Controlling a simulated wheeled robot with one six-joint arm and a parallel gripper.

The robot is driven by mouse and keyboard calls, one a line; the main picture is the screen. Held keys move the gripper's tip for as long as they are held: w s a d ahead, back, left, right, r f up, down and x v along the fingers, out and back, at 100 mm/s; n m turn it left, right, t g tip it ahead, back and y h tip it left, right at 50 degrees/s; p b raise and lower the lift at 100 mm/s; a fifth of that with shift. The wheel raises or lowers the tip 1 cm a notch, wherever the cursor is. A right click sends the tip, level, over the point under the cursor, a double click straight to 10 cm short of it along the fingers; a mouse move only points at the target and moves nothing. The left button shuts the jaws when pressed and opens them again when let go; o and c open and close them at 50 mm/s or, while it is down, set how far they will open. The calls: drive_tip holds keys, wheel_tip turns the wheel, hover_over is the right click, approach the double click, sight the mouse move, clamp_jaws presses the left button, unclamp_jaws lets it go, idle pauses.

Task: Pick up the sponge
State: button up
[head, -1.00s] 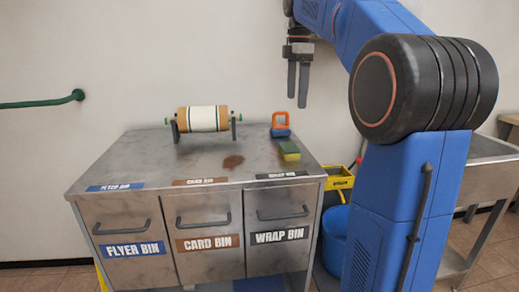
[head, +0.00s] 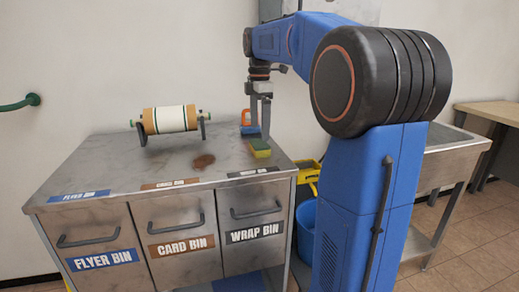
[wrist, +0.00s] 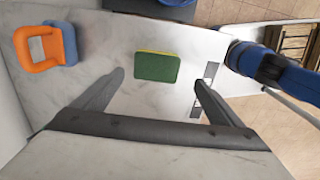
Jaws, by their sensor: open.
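A green and yellow sponge (head: 259,148) lies on the metal counter top near its right end. In the wrist view the sponge (wrist: 157,67) shows its dark green face, with a yellow edge at the top. My gripper (head: 260,135) points down above the counter, close to the sponge. In the wrist view my gripper (wrist: 160,82) is open and empty, with its fingers apart and the sponge between and beyond their tips. In the head view the fingers overlap the area just behind the sponge, so the exact height above it is hard to tell.
An orange-handled blue tool (wrist: 47,45) stands on the counter beside the sponge. Labelled bins (head: 180,235) form the counter's front. A sink (head: 450,145) stands at right.

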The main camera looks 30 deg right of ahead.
sight(260, 143)
drive_tip(key=shift+w+d+f, duration=0.15)
drive_tip(key=shift+f, duration=1.2)
drive_tip(key=shift+w+d+f, duration=0.1)
drive_tip(key=shift+w+f, duration=0.05)
drive_tip(key=shift+f, duration=1.2)
drive_tip(key=c, duration=1.1)
